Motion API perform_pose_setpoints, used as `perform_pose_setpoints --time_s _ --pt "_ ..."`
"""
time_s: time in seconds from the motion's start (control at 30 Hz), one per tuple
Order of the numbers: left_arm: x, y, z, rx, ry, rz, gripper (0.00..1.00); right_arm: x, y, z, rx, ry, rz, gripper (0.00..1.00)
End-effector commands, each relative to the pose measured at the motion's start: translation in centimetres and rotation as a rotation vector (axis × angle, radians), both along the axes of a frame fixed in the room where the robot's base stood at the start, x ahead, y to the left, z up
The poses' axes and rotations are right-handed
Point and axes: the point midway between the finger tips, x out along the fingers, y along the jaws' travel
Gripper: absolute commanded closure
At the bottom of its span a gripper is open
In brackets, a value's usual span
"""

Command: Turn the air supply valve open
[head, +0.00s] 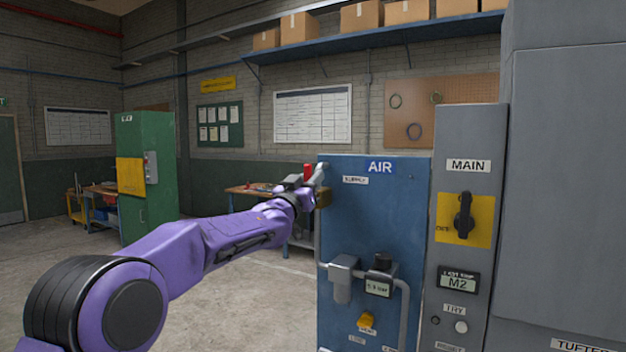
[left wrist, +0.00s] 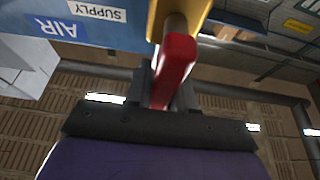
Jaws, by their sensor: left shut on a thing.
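The air supply valve has a red lever handle (head: 307,171) at the top left edge of the blue AIR panel (head: 345,225), beside the SUPPLY label. In the left wrist view the red handle (left wrist: 174,68) runs from a yellow-brass valve body (left wrist: 186,14) down between my fingers. My left gripper (head: 308,184) is shut on the red handle; it also shows in the left wrist view (left wrist: 172,92). The fingers hide part of the handle, and the valve's exact angle is hard to tell in the head view. My right gripper is not in view.
A grey MAIN panel (head: 468,140) with a black rotary switch (head: 463,216) stands right of the blue panel. A regulator (head: 343,278), a gauge display and a yellow knob (head: 367,321) sit lower on the blue panel. Open floor (head: 262,310) lies left of it.

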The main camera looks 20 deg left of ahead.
Motion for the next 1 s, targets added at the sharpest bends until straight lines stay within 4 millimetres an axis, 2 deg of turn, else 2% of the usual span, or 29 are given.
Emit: perform_pose_setpoints --time_s 0.37,0.4,0.47,0.8,0.87,1.0 --pt "0.0 0.1 0.2 -0.010 -0.002 -0.001 1.00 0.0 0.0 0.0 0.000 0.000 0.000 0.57" --pt "0.0 0.1 0.2 -0.010 -0.002 -0.001 0.73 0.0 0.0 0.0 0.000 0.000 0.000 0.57" --pt "0.0 0.1 0.2 -0.010 -0.002 -0.001 0.55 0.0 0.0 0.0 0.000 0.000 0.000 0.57" --pt "-0.3 0.1 -0.3 -0.006 -0.001 0.000 0.55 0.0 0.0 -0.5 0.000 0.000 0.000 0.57" --pt "-1.0 0.2 -0.7 -0.008 -0.002 -0.001 0.55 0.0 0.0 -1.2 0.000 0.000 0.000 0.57" --pt "-3.9 0.5 -2.3 -0.008 -0.003 0.000 0.55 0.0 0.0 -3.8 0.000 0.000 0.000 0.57"
